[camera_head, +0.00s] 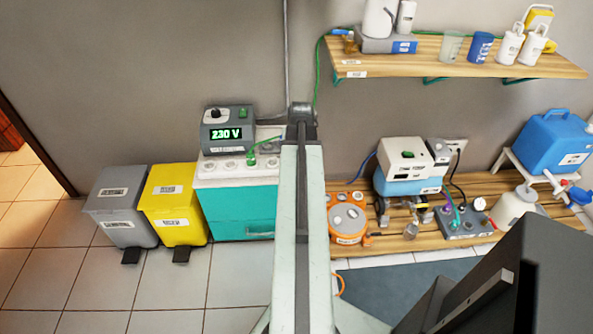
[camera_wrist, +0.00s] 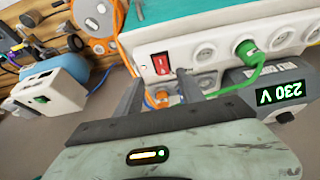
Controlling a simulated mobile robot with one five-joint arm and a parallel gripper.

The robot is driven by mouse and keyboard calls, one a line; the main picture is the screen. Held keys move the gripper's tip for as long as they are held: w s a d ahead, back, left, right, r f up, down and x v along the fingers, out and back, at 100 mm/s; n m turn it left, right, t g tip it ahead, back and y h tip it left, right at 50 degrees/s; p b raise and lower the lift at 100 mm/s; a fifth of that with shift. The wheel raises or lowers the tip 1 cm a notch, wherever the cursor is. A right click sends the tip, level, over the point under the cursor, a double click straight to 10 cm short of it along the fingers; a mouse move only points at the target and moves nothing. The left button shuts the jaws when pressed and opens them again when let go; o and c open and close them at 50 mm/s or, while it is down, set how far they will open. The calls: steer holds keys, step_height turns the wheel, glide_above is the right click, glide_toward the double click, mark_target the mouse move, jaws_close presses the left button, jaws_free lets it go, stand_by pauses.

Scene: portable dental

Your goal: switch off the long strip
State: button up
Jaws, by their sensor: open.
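The long strip (camera_wrist: 180,53) is a white block with a red rocker switch (camera_wrist: 161,64) at its left end and several round sockets. A green plug (camera_wrist: 247,50) sits in one socket, its green cable curving away. The switch looks lit red; I cannot tell its position for sure. My gripper (camera_wrist: 163,77) is open, its two grey fingers pointing at the strip's switch end, one either side of the switch in the picture. Contact cannot be told. In the head view the strip (camera_head: 213,170) lies on the teal cabinet, its switch end hidden behind my arm.
A grey box reading 230 V (camera_head: 227,130) stands behind the strip; it also shows in the wrist view (camera_wrist: 280,92). An orange plug (camera_wrist: 160,97) is near the fingers. An orange cable reel (camera_head: 347,220) stands right of the cabinet. Grey (camera_head: 118,206) and yellow (camera_head: 170,203) bins stand left.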

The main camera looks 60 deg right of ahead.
steer(key=b+x, duration=0.7)
steer(key=x, duration=0.1)
steer(key=shift+a, duration=0.15)
steer(key=shift+r, duration=0.15)
jaws_close()
